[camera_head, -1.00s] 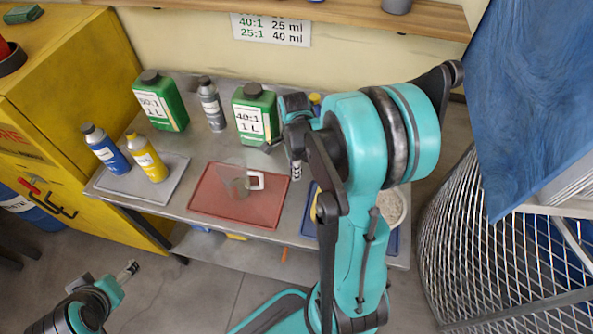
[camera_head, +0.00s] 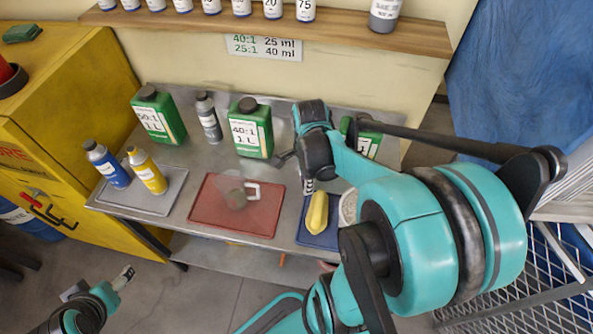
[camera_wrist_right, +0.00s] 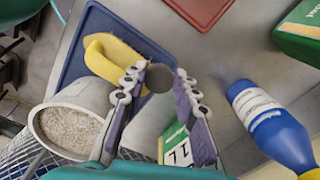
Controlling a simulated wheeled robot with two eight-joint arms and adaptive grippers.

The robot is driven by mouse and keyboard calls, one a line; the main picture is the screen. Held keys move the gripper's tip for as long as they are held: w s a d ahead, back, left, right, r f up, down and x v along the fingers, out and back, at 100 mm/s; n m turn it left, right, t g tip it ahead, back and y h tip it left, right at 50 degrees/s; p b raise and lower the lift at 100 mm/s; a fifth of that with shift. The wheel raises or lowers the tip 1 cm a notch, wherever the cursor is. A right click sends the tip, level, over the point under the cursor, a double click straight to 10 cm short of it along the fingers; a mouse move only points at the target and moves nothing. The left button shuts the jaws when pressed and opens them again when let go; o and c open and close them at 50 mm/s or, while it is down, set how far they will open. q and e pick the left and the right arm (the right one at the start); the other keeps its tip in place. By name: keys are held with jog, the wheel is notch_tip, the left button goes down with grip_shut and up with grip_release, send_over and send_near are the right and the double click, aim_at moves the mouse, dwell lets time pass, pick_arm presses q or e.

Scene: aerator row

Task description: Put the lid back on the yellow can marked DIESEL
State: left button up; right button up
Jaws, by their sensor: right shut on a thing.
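My right gripper (camera_head: 308,186) is above the metal bench, over the edge of a blue mat (camera_head: 318,238). In the wrist view the right gripper (camera_wrist_right: 160,80) is shut on a dark grey round lid (camera_wrist_right: 158,77). A yellow object with a curved handle (camera_head: 317,212) lies on the blue mat; it also shows in the wrist view (camera_wrist_right: 113,52). No DIESEL marking is legible, so I cannot tell if it is the can.
A red tray (camera_head: 262,219) holds a clear jug with a white handle (camera_head: 236,197). Green containers (camera_head: 250,130) stand behind. A blue bottle (camera_wrist_right: 265,122) stands near the gripper. A shelf (camera_head: 250,28) overhangs the back.

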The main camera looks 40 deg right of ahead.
pick_arm(q)
jog(key=shift+r+p, duration=0.45)
jog(key=shift+r, duration=0.15)
pick_arm(e)
jog(key=shift+s+a+r, duration=0.1)
jog(key=shift+s+r, duration=0.4)
jog(key=shift+s, duration=0.3)
jog(key=shift+s+a+r, duration=0.1)
jog(key=shift+s+r, duration=0.35)
jog(key=shift+s, duration=0.35)
jog(key=shift+d, duration=0.1)
